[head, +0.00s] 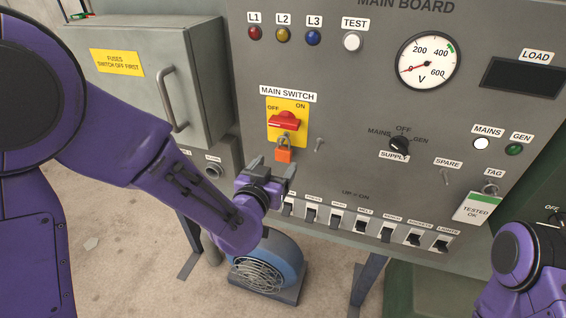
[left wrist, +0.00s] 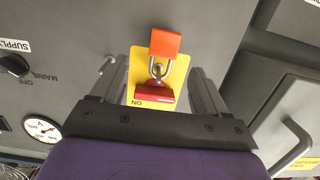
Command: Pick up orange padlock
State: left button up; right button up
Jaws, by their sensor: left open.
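The orange padlock (head: 284,155) hangs by its shackle at the lower edge of the main switch (head: 286,121), a red handle on a yellow plate. In the left wrist view the padlock (left wrist: 165,43) shows upside down, with its shackle running to the red handle (left wrist: 154,95). My left gripper (head: 272,165) is open, just below and in front of the padlock in the head view. In the left wrist view its fingers stand on either side of the yellow plate, and the padlock is beyond them, apart from both. My right gripper is not in view; only part of my right arm shows.
The grey main board (head: 340,90) carries a peg (head: 319,144) right of the padlock and a row of breakers (head: 360,226) below. A grey fuse box (head: 150,75) with a handle stands left. A blue blower (head: 268,265) sits on the floor.

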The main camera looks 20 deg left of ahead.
aim_at(282, 153)
pick_arm(q)
jog(key=w, duration=0.2)
jog(key=w+p, duration=0.1)
jog(key=w, duration=0.1)
jog(key=w+p, duration=0.1)
jog(key=w, duration=0.1)
jog(key=shift+a+f, duration=0.15)
jog(key=shift+f, duration=0.1)
jog(key=shift+w+f, duration=0.2)
jog(key=shift+w, duration=0.2)
jog(key=shift+s, duration=0.1)
jog(key=c, duration=1.2)
